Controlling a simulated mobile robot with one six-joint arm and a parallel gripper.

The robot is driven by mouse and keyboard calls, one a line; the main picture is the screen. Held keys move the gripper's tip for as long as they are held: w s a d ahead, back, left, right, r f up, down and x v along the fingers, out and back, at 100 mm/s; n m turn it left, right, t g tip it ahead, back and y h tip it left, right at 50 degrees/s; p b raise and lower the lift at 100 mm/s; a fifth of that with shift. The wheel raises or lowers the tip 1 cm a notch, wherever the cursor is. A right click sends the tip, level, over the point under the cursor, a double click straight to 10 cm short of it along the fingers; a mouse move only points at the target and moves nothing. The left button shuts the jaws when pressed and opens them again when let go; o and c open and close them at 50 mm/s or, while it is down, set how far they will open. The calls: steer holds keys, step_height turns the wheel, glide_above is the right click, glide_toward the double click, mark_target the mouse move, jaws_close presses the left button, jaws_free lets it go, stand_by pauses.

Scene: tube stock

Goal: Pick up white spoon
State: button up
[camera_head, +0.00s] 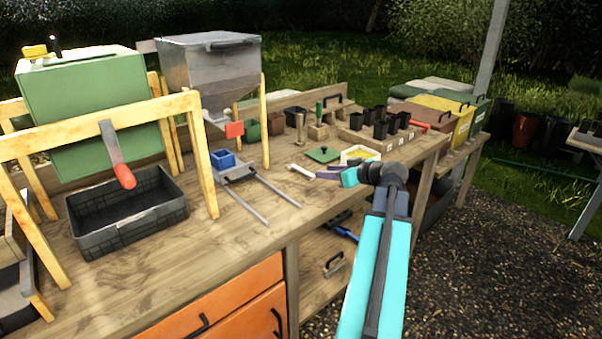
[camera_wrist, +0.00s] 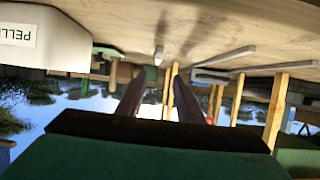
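A small white piece, which looks like the white spoon (camera_head: 301,171), lies flat on the workbench, left of the green square lid. My gripper (camera_head: 325,174) reaches in low over the bench from the right, with its dark fingers just right of the white piece. In the wrist view, which is upside down, my gripper (camera_wrist: 159,76) shows two dark fingers spread apart with nothing clearly held between them.
A green lid (camera_head: 323,154) and a white box (camera_head: 360,154) with yellow contents are close behind my gripper. The box with a "PELL" label (camera_wrist: 40,40) is near in the wrist view. A black crate (camera_head: 127,222) is further left.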

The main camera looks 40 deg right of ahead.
mark_target(305, 171)
steer(key=p+x, duration=0.1)
steer(key=x, duration=0.7)
steer(key=shift+d, duration=0.1)
steer(key=shift+p+x, duration=0.85)
steer(key=shift+x, duration=1.8)
steer(key=shift+f, duration=0.1)
steer(key=shift+c, duration=0.4)
jaws_close()
